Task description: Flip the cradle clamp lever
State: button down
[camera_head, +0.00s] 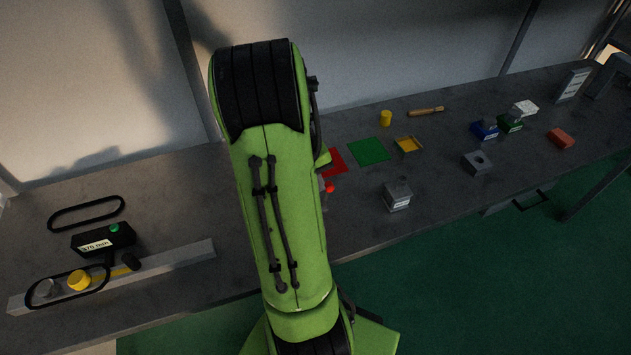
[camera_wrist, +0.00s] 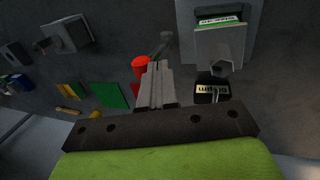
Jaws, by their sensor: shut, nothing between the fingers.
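In the wrist view a lever with a red knob (camera_wrist: 140,64) shows just left of my fingertips, its rod running up and right to a grey round end (camera_wrist: 163,37). The red knob also shows in the head view (camera_head: 329,188) beside my green arm, which hides the rest of that spot. My gripper (camera_wrist: 158,68) is shut and empty, its fingertips close to the knob. I cannot tell whether they touch it. I cannot tell the cradle itself apart from the grey parts around the lever.
A grey block with a green-lit label (camera_wrist: 222,38) and a black labelled box (camera_wrist: 211,90) stand right of my fingers. A green mat (camera_head: 369,151), red mat (camera_head: 338,161), yellow tray (camera_head: 398,151) and grey block (camera_head: 397,197) lie right of my arm. The black gauge (camera_head: 90,241) is left.

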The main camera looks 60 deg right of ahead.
jog(key=shift+s+d, duration=0.1)
jog(key=shift+s+d+r+t+y+p, duration=0.15)
jog(key=shift+s+d+t+y+p, duration=0.2)
jog(key=shift+s+d+t+y, duration=0.25)
jog(key=shift+s+d+f+t+y+p, duration=0.6)
jog(key=shift+s+d+f+t+y, duration=0.3)
jog(key=shift+s+d, duration=0.15)
jog(key=shift+s+d+f+t+y+p, duration=0.55)
jog(key=shift+s+d+f+t+y, duration=0.3)
jog(key=shift+s+d, duration=0.25)
jog(key=shift+s+d+f+t+y+p, duration=0.6)
jog(key=shift+s+d+f+t+y, duration=0.15)
jog(key=shift+s+d+f, duration=0.25)
jog(key=shift+s, duration=0.1)
jog(key=shift+r, duration=0.1)
